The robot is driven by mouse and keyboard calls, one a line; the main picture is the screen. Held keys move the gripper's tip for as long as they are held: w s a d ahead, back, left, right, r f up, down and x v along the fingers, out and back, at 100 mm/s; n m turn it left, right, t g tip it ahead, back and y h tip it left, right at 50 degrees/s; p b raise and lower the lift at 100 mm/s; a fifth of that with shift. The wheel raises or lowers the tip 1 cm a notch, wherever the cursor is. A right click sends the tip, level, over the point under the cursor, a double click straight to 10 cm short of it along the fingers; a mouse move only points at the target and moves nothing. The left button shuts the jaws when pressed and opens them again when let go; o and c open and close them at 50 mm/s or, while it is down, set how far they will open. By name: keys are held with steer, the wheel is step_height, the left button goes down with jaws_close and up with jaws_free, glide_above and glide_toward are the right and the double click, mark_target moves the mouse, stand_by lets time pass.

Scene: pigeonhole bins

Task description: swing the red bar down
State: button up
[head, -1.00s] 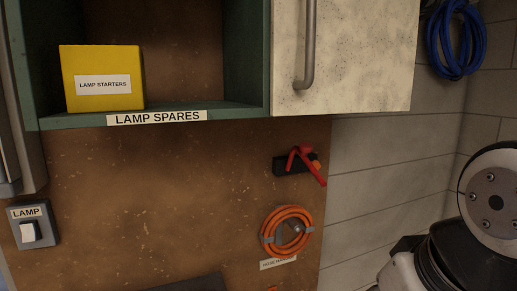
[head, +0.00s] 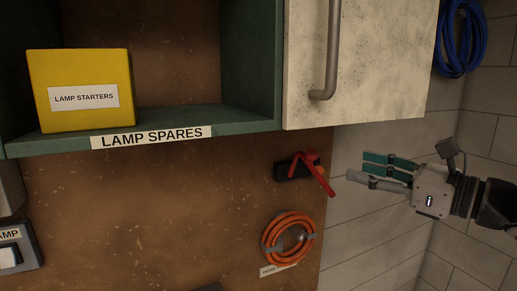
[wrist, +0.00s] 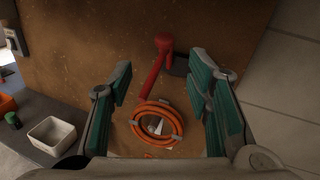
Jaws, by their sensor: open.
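The red bar (head: 319,175) is on a black mount (head: 286,169) on the brown board under the cabinet. Its red hub is at the upper left, and the bar slopes down to the right in the head view. In the wrist view the red bar (wrist: 153,76) runs from its hub down and slightly left, between my fingers in the picture. My gripper (head: 357,167) is open and empty, to the right of the bar, pointing left toward it in the head view. A gap shows between fingers and bar there.
A coiled orange hose (head: 270,243) hangs just below the bar. The cabinet door (head: 370,60) and its handle (head: 331,55) are above. A green shelf holds a yellow box (head: 80,90). A white bin (wrist: 52,136) sits at the wrist view's lower left.

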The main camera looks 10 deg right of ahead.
mark_target(316, 154)
steer(key=x, duration=0.7)
steer(key=p+x, duration=0.1)
steer(key=x, duration=0.5)
steer(key=shift+w+r, duration=0.2)
steer(key=shift+w, duration=0.25)
steer(key=shift+c, duration=0.5)
jaws_close()
